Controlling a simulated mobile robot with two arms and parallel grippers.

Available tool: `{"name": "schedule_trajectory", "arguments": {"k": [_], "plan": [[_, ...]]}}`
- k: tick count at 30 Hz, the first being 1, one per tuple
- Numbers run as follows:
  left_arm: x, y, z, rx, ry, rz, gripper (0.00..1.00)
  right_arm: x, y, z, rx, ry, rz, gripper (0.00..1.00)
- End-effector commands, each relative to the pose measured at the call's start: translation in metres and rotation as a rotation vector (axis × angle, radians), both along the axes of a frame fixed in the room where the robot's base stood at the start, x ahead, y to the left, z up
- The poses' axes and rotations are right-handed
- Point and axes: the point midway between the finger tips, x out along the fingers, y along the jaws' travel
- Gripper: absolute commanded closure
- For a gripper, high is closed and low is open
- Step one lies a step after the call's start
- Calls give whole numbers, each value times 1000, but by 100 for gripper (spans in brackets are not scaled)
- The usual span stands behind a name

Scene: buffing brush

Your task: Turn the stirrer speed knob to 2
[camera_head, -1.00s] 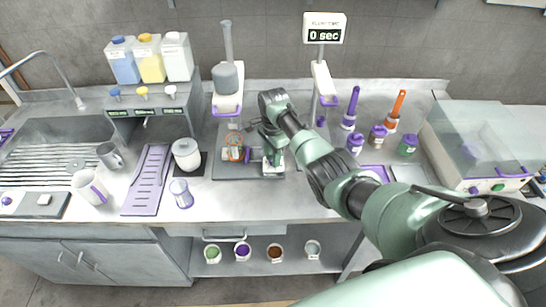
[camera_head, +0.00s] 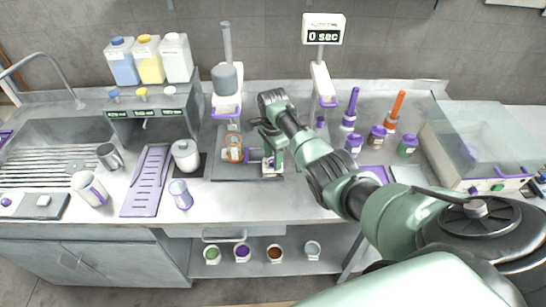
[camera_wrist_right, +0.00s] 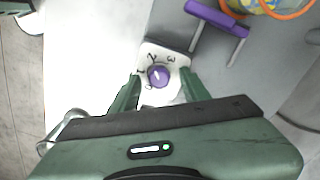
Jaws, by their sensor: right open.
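The stirrer's speed knob (camera_wrist_right: 157,77) is round and purple with a short white mark, on a white plate (camera_wrist_right: 176,57) with dark numerals around it. A 2 shows above the knob; which numeral the mark points at is hard to tell. My right gripper (camera_wrist_right: 160,86) is open, with one green finger on each side of the knob; contact is not clear. In the head view, my right gripper (camera_head: 271,153) is low over the stirrer's white front end (camera_head: 272,169) and hides the knob. My left gripper is not in view.
A glass vessel with an orange band (camera_head: 233,148) stands left of my gripper, under the overhead stirring unit (camera_head: 226,80). A timer (camera_head: 324,30) reads 0 sec. The front counter edge is mostly clear.

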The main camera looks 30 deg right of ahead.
Motion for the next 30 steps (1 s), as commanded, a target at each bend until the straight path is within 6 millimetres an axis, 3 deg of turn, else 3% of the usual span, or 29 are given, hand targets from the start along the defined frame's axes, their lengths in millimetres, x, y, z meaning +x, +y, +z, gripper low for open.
{"name": "schedule_trajectory", "arguments": {"k": [5, 18, 30], "plan": [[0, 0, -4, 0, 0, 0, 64, 1, 0, 9, 1, -2, 1, 53], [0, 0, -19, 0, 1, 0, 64, 1, 0, 72, 0, -2, -1, 53], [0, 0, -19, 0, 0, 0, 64, 0, -1, 78, 0, -1, -1, 53]]}}
